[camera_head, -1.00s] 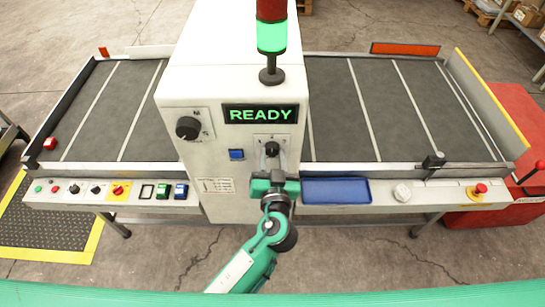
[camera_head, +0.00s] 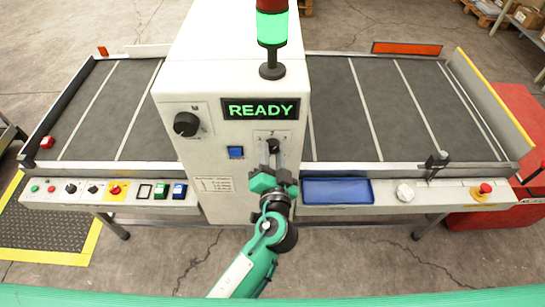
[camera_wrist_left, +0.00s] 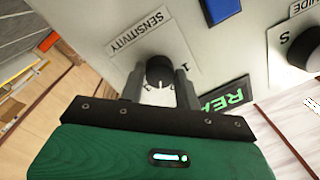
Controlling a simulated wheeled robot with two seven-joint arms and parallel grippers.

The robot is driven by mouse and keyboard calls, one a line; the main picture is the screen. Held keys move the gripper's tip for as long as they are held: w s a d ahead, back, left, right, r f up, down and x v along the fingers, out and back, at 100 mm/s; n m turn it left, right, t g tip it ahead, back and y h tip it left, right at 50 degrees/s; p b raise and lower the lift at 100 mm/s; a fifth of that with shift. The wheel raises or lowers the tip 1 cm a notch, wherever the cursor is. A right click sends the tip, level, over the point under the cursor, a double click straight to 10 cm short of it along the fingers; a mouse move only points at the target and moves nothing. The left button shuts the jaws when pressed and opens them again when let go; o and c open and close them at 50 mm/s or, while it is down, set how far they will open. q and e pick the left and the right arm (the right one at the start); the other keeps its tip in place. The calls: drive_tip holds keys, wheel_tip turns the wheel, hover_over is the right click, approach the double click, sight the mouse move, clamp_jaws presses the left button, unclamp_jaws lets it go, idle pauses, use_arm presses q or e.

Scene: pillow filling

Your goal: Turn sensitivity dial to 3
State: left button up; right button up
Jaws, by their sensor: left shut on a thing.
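The sensitivity dial is a black knob (camera_wrist_left: 160,72) on a plate (camera_wrist_left: 152,42) marked SENSITIVITY, on the front of the white machine. In the head view the dial (camera_head: 273,146) is partly hidden by my left gripper (camera_head: 272,159). In the left wrist view the two dark fingers of my left gripper (camera_wrist_left: 160,86) stand on either side of the knob, shut on it. A "1" shows on the plate beside the right finger. The dial's exact setting cannot be read. My right gripper is not in view.
A READY display (camera_head: 261,109) sits above the dial, with a blue button (camera_head: 236,153) to its left. A larger black knob (camera_head: 187,124) is at the upper left. A blue tray (camera_head: 337,191) is close on the right. Conveyors extend both sides.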

use_arm(q)
drive_tip(key=m, duration=0.4)
drive_tip(key=shift+m, duration=1.3)
drive_tip(key=o, duration=1)
